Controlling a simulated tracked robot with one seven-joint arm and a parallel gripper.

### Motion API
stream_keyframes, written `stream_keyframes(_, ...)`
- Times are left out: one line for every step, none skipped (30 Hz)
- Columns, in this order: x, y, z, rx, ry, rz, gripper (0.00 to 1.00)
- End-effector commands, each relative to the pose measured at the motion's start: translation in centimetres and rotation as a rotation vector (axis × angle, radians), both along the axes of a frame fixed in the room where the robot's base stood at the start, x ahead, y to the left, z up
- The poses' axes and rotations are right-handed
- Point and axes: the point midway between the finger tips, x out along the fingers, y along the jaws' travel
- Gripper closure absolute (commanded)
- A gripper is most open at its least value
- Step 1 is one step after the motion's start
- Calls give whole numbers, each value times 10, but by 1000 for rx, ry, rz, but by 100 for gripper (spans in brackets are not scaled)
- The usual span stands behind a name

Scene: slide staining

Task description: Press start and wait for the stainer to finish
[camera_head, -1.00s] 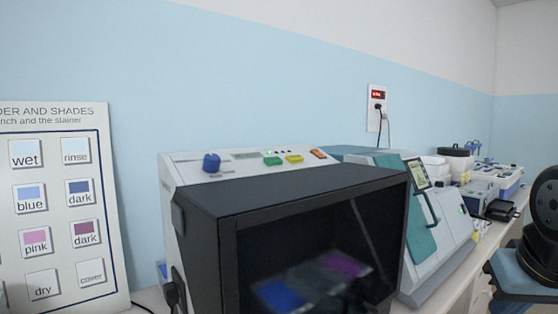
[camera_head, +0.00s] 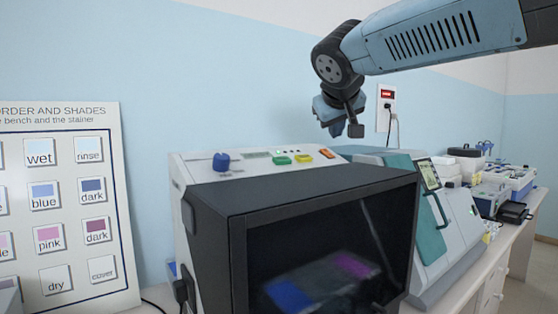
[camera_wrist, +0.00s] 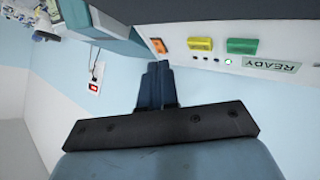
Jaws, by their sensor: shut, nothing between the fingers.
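The stainer (camera_head: 310,190) is a dark box with a clear front and a pale control panel along its top back. The panel carries a blue knob (camera_head: 221,162), a green button (camera_head: 282,160), a yellow button (camera_head: 303,158) and an orange switch (camera_head: 327,154). In the wrist view the green button (camera_wrist: 242,46), yellow button (camera_wrist: 200,46) and orange switch (camera_wrist: 158,46) show beside a display (camera_wrist: 270,64) reading READY. One small light by it glows green. My gripper (camera_head: 345,131) hangs above the panel's right end, apart from it. Its fingers (camera_wrist: 157,68) are shut and empty.
A shade chart (camera_head: 70,200) leans on the wall at left. A teal and white machine (camera_head: 440,215) stands right of the stainer. A wall socket (camera_head: 386,108) with a plugged cord is behind my gripper. Blue and magenta patches show inside the stainer.

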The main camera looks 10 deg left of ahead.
Motion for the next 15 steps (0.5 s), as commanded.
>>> stream_keyframes(3, 25, 8, 1, -24, 31, 100)
stream_keyframes(4, 37, 13, 3, -37, 43, 100)
stream_keyframes(5, 51, 19, 5, -54, 58, 100)
stream_keyframes(6, 60, 22, 6, -64, 68, 100)
stream_keyframes(6, 68, 25, 9, -74, 78, 100)
stream_keyframes(6, 77, 29, 11, -86, 87, 100)
stream_keyframes(7, 83, 31, 10, -93, 93, 100)
stream_keyframes(7, 88, 33, 12, -98, 98, 100)
stream_keyframes(7, 93, 35, 15, -104, 103, 100)
stream_keyframes(7, 95, 36, 16, -107, 105, 100)
stream_keyframes(7, 97, 37, 17, -110, 107, 100)
stream_keyframes(7, 98, 38, 17, -112, 109, 100)
stream_keyframes(6, 99, 38, 17, -113, 110, 100)
stream_keyframes(7, 99, 38, 17, -113, 110, 100)
stream_keyframes(7, 99, 38, 16, -114, 109, 100)
